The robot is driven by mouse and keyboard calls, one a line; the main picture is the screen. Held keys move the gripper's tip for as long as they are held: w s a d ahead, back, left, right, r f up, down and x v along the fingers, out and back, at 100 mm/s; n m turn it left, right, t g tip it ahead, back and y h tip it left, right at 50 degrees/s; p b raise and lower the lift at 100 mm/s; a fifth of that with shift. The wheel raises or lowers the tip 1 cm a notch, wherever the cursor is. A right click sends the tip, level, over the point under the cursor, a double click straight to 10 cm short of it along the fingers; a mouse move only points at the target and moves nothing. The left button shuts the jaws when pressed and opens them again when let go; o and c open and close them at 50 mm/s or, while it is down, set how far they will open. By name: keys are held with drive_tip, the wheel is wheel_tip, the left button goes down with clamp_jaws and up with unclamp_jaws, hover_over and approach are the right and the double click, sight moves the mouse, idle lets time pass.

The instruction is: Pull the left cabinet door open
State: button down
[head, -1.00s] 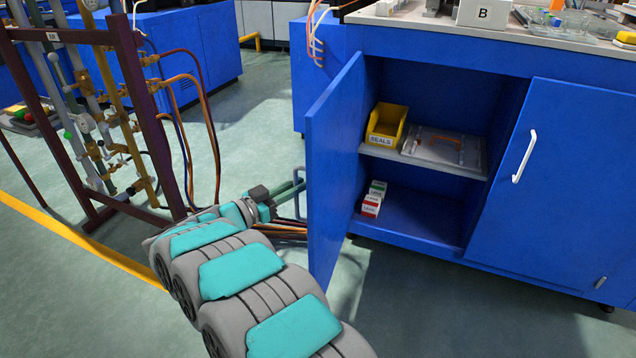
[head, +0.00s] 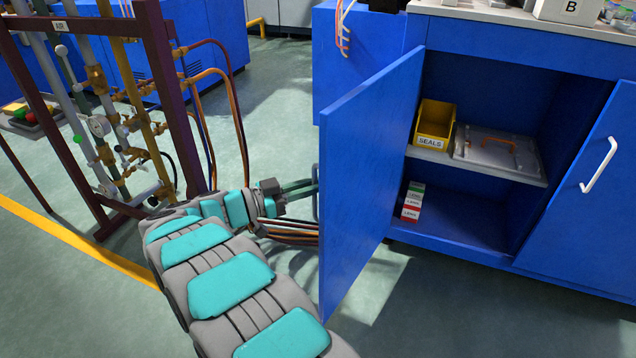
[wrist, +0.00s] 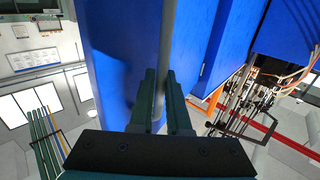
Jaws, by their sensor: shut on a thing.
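The blue left cabinet door (head: 370,180) stands wide open in the head view, its inner face toward the camera. My gripper (head: 310,187) is at the outer side of the door, left of its free edge. In the wrist view the two fingers (wrist: 163,85) are shut around the grey bar handle (wrist: 168,35) on the blue door face (wrist: 125,50). In the head view the door hides the fingertips and most of the handle.
The open cabinet holds a yellow SEALS bin (head: 434,125), a lidded tray (head: 495,152) and small boxes (head: 412,202). The right door (head: 590,200) is closed. A pipe rack (head: 180,100) with hoses stands left, near my arm. Floor in front is clear.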

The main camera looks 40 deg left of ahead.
drive_tip(key=shift+r, duration=0.1)
drive_tip(key=c, duration=0.9)
unclamp_jaws()
drive_tip(key=shift+w+d, duration=0.1)
drive_tip(key=v, duration=0.8)
drive_tip(key=shift+b, duration=0.4)
